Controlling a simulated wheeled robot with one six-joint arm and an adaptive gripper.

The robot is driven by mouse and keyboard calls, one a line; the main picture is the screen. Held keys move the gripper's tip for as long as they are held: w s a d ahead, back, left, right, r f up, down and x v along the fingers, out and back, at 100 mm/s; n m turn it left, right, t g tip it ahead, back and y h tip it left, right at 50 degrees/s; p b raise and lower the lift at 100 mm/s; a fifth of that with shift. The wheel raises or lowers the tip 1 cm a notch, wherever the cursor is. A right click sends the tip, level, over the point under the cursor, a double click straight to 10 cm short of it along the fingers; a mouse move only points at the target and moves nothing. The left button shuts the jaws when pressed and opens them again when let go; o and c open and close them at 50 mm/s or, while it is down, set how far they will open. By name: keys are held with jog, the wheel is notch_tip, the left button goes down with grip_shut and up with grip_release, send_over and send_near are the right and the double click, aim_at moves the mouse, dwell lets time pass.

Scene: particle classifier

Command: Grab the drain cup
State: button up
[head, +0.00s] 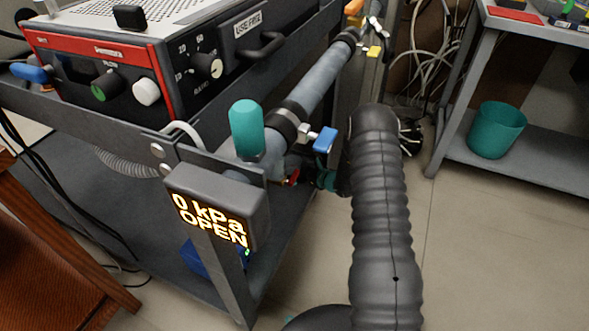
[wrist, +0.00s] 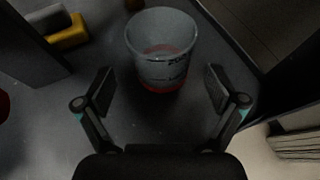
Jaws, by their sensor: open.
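The drain cup (wrist: 162,62) is a clear, greyish cup with dark print on its side and red at its bottom. It stands on a dark grey surface at the top centre of the wrist view. My gripper (wrist: 159,90) is open and empty. Its two fingers point toward the cup, one to the left and one to the right of its lower part, with gaps on both sides. I cannot tell how far the cup is in depth. In the head view I make out neither the cup nor my gripper; my sleeved arm reaches down beside the cart.
In the wrist view a yellow block (wrist: 68,32) lies at upper left, beside a dark post (wrist: 30,48). A dark panel (wrist: 285,72) stands at right. In the head view a display (head: 217,208) reads "0 kPa OPEN", near a teal-handled valve (head: 246,128). A teal bin (head: 496,130) sits on a shelf.

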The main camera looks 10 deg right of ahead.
jog(key=x, duration=0.4)
jog(key=shift+w+f, duration=0.1)
jog(key=c, duration=1.2)
jog(key=shift+c, duration=0.2)
jog(key=shift+d, duration=0.1)
